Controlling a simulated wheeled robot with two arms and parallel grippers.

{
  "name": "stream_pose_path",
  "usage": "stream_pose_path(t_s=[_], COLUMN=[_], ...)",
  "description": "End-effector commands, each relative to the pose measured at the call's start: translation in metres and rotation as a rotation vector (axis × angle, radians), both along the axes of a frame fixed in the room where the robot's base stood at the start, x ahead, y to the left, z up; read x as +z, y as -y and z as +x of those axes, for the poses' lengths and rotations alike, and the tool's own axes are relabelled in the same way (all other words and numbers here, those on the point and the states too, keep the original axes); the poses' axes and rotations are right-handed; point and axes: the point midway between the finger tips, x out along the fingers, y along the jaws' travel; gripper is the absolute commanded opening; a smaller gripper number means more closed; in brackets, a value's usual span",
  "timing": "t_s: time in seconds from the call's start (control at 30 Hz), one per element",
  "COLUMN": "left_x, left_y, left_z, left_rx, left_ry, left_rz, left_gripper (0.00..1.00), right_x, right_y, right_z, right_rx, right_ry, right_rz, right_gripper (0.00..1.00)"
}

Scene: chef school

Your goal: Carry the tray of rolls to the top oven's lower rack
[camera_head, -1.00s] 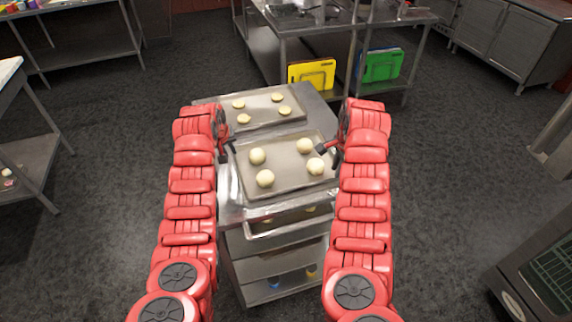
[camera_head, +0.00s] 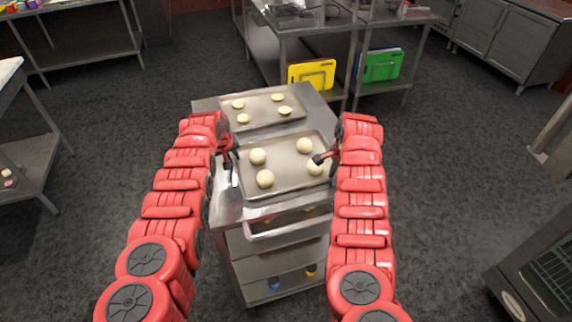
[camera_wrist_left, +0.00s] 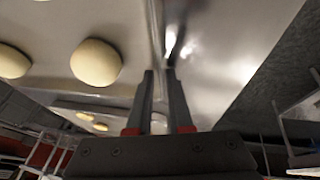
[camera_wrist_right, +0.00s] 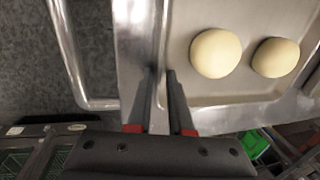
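The tray of rolls (camera_head: 284,187) is a metal tray with several pale round rolls (camera_head: 265,178), flat on top of a steel cart. My left gripper (camera_head: 231,156) is at the tray's left rim. In the left wrist view its fingers (camera_wrist_left: 159,75) are a little apart, with the rim line running between them. My right gripper (camera_head: 321,158) is at the right rim, overlapping a roll in the head view. In the right wrist view its fingers (camera_wrist_right: 163,72) also show a narrow gap at the rim. Firm contact with the rim cannot be seen.
A second tray (camera_head: 262,122) with flatter dough pieces lies behind on the cart (camera_head: 228,207). Another tray (camera_head: 288,229) sits below. An oven (camera_head: 545,275) is at the lower right. Steel tables stand behind and left. Open floor (camera_head: 450,180) lies right of the cart.

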Motion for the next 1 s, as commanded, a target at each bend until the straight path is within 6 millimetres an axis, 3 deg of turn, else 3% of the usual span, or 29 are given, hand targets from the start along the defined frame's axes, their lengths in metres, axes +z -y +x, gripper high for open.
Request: stream_pose_path(t_s=[0.07,0.17,0.2,1.0], left_x=[0.0002,0.0001,0.0002,0.0004], left_y=[0.0001,0.0003,0.0002,0.0004], left_z=[0.0001,0.0000,0.0001,0.0002], left_rx=[0.000,0.000,0.000,0.000], left_ry=[0.000,0.000,0.000,0.000], left_rz=[0.000,0.000,0.000,-0.001], left_gripper=[0.19,0.01,0.00,0.00], right_x=[0.0000,0.0001,0.0000,0.0002], right_y=[0.0000,-0.0001,-0.0001,-0.0003], right_z=[0.0000,-0.0001,0.0000,0.0000], right_rx=[0.000,0.000,0.000,0.000], right_ry=[0.000,0.000,0.000,0.000], right_rz=[0.000,0.000,0.000,0.001], right_gripper=[0.19,0.01,0.00,0.00])
